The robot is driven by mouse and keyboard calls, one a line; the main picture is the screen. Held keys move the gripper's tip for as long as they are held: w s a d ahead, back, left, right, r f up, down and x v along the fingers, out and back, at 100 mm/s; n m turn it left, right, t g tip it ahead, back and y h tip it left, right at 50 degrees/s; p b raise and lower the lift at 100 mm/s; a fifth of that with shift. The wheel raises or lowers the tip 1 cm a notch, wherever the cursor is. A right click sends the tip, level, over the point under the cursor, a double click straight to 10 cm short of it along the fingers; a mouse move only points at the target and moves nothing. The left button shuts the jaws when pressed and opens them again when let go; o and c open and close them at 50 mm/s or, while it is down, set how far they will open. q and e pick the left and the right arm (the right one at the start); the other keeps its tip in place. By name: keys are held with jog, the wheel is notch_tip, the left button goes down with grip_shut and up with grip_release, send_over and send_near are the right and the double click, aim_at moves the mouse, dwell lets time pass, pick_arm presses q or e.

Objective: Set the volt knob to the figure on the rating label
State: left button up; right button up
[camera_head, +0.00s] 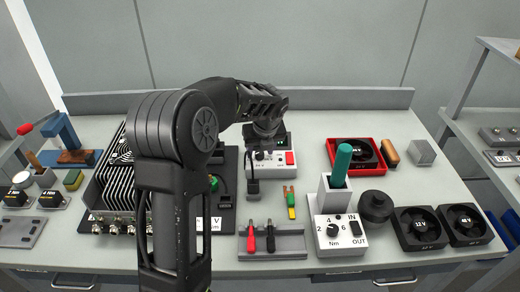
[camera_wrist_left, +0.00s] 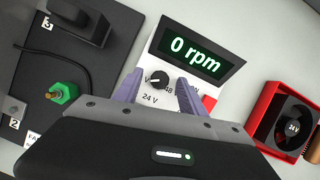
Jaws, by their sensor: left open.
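The volt knob (camera_wrist_left: 157,78) is a small black dial with a pale mark on a white box (camera_head: 268,167). In the left wrist view, "24 V" and "48" are printed below it; I cannot tell exactly which figure the mark faces. The box's display (camera_wrist_left: 192,49) reads "0 rpm". My left gripper (camera_wrist_left: 158,88) is open, pointing down over the box, its purple fingers on either side of the knob; contact is not clear. A fan (camera_wrist_left: 292,124) in a red tray (camera_wrist_left: 262,112) carries a label that reads "24 V". My right gripper is not in view.
A red button (camera_head: 290,157) is on the box, right of the knob. Right on the bench are a torque box (camera_head: 338,230) with a teal-handled tool and loose fans (camera_head: 421,228).

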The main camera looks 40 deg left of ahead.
pick_arm(q)
jog(key=shift+f, duration=0.2)
grip_shut()
dwell(0.5)
